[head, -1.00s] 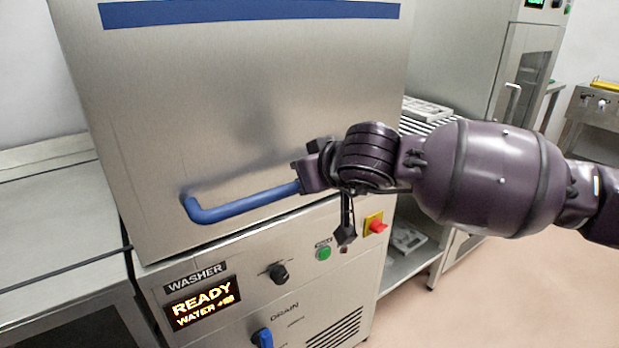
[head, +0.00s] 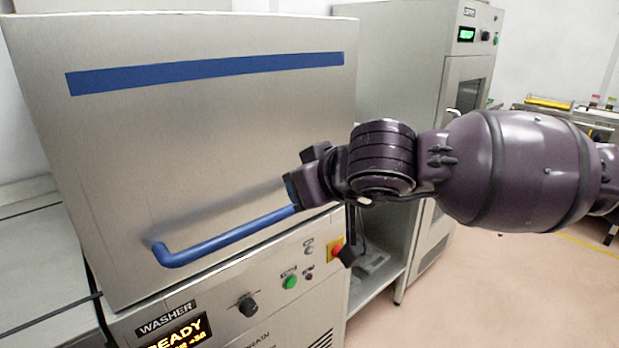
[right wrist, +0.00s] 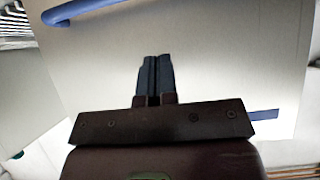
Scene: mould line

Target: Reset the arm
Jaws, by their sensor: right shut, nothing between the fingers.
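My right arm reaches in from the right in the head view. Its gripper (head: 294,192) is in front of the washer hood, at the right end of the blue handle in the picture. In the right wrist view the fingers (right wrist: 153,75) are together with nothing between them. The blue handle (right wrist: 95,8) shows at that view's top left, apart from the fingertips. The washer hood (head: 190,135) is down, with its blue handle (head: 215,240) along the lower front. My left gripper is not in view.
Below the hood is the washer panel with a lit display (head: 178,335), a black knob (head: 248,306), a green button (head: 290,282) and a red switch (head: 335,250). A steel table (head: 40,250) stands left. A tall steel cabinet (head: 400,60) stands behind right. Open floor (head: 480,290) lies right.

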